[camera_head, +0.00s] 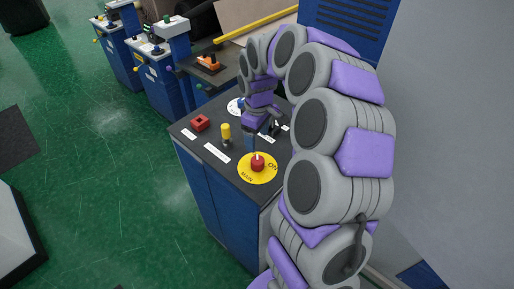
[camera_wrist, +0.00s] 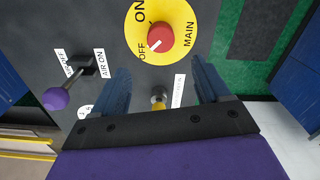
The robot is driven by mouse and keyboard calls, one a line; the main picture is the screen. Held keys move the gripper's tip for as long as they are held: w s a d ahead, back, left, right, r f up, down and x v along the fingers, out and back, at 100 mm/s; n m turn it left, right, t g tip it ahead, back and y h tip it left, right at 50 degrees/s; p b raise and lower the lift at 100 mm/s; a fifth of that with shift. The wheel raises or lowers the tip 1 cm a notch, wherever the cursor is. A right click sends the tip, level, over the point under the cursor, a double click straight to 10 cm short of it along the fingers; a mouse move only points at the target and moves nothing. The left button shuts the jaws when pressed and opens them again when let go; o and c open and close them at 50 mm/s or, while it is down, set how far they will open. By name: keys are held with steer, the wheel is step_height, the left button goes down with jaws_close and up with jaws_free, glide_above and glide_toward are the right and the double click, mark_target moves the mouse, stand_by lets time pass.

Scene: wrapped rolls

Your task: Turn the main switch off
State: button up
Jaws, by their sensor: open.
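The main switch is a red knob (camera_head: 257,163) on a yellow disc (camera_head: 262,175) marked ON and MAIN, on the dark panel top. In the wrist view the knob (camera_wrist: 160,36) sits on the disc (camera_wrist: 180,55) just beyond my fingertips. A pale mark on the knob points to the lower left there, toward the OFF label. My gripper (camera_head: 268,130) is behind the switch in the head view, over the panel. In the wrist view my gripper (camera_wrist: 163,78) is open, its blue fingers apart and not touching the knob.
In the wrist view a lever with a purple ball (camera_wrist: 55,98) stands left of my fingers, near AIR labels. Other consoles (camera_head: 155,72) stand behind. Green floor lies left.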

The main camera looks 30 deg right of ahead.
step_height(320, 180, up, 6)
steer(key=shift+f, duration=0.15)
steer(key=shift+a, duration=0.1)
stand_by(0.5)
steer(key=s+a+b, duration=0.3)
steer(key=s+a, duration=0.4)
steer(key=s+a+f+m+b, duration=0.2)
steer(key=s+f, duration=0.1)
steer(key=s, duration=0.5)
steer(key=s+a+f+m+g+b, duration=0.1)
steer(key=s+a+f+m+b, duration=0.1)
steer(key=s, duration=0.7)
steer(key=s+a+f+m+b, duration=0.2)
steer(key=s+a+f, duration=0.1)
steer(key=s, duration=0.5)
steer(key=shift+s+f+g, duration=0.25)
steer(key=shift+f+g, duration=0.15)
steer(key=shift+f, duration=0.5)
